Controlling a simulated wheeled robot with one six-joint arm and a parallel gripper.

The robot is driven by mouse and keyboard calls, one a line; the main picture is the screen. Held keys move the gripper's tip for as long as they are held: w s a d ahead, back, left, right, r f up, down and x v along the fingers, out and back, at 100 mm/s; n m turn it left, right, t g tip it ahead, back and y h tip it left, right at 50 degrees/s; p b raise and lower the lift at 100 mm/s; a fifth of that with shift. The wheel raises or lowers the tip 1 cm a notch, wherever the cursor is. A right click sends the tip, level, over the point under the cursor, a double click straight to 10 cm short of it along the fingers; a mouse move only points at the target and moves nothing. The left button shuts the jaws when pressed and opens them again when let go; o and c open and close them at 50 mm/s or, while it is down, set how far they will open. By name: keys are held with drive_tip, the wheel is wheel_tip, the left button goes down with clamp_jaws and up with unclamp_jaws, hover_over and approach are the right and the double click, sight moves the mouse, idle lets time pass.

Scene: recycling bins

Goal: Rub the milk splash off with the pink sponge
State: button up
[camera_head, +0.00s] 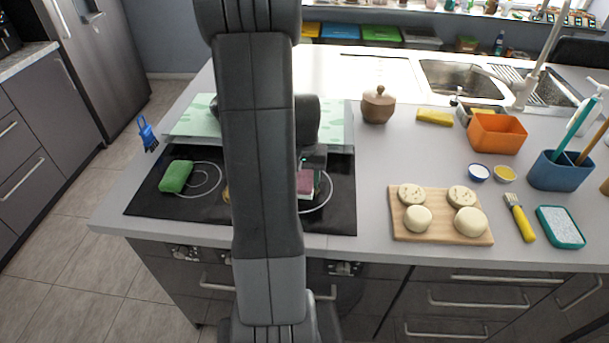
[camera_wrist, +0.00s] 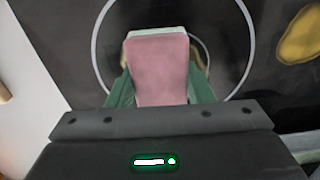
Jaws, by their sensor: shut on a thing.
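The pink sponge (camera_wrist: 158,68) is held between the green fingers of my gripper (camera_wrist: 160,88), with a pale layer along its far edge. In the head view the sponge (camera_head: 305,183) shows beside my arm, over the right part of the black cooktop (camera_head: 342,170). My gripper (camera_head: 313,165) is partly hidden there by my arm. Small brownish patches show on both sides of the sponge in the wrist view; what lies under it is hidden. I cannot make out a clear white milk splash. Whether the sponge touches the cooktop I cannot tell.
A yellow-brown patch or object (camera_wrist: 300,36) lies on the cooktop. A green sponge (camera_head: 175,176) lies at its left. A wooden board (camera_head: 440,234) with round pieces, a brown pot (camera_head: 378,105), a yellow sponge (camera_head: 434,117) and an orange container (camera_head: 497,133) stand to the right.

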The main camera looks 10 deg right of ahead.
drive_tip(key=shift+s+a+f+b, duration=0.1)
drive_tip(key=shift+s+a+b, duration=0.1)
drive_tip(key=shift+s, duration=0.4)
drive_tip(key=shift+s+a+b, duration=0.1)
drive_tip(key=shift+s+a, duration=0.05)
drive_tip(key=shift+s, duration=0.4)
drive_tip(key=shift+w+a, duration=0.25)
drive_tip(key=shift+a, duration=0.6)
drive_tip(key=shift+w+d+r+p, duration=0.1)
drive_tip(key=shift+w+d+p, duration=0.1)
drive_tip(key=shift+w, duration=0.45)
drive_tip(key=shift+w+d+r+p, duration=0.1)
drive_tip(key=shift+w+d+p, duration=0.1)
drive_tip(key=shift+w, duration=0.45)
drive_tip(key=shift+w+d+f+p, duration=0.15)
drive_tip(key=shift+w+d, duration=0.25)
drive_tip(key=shift+w, duration=0.9)
drive_tip(key=shift+w+d+r+p, duration=0.15)
drive_tip(key=shift+w+d, duration=0.25)
drive_tip(key=shift+w, duration=0.9)
drive_tip(key=shift+f, duration=0.1)
wheel_tip(320, 180, up, 7)
drive_tip(key=p, duration=0.4)
drive_tip(key=shift+p, duration=0.35)
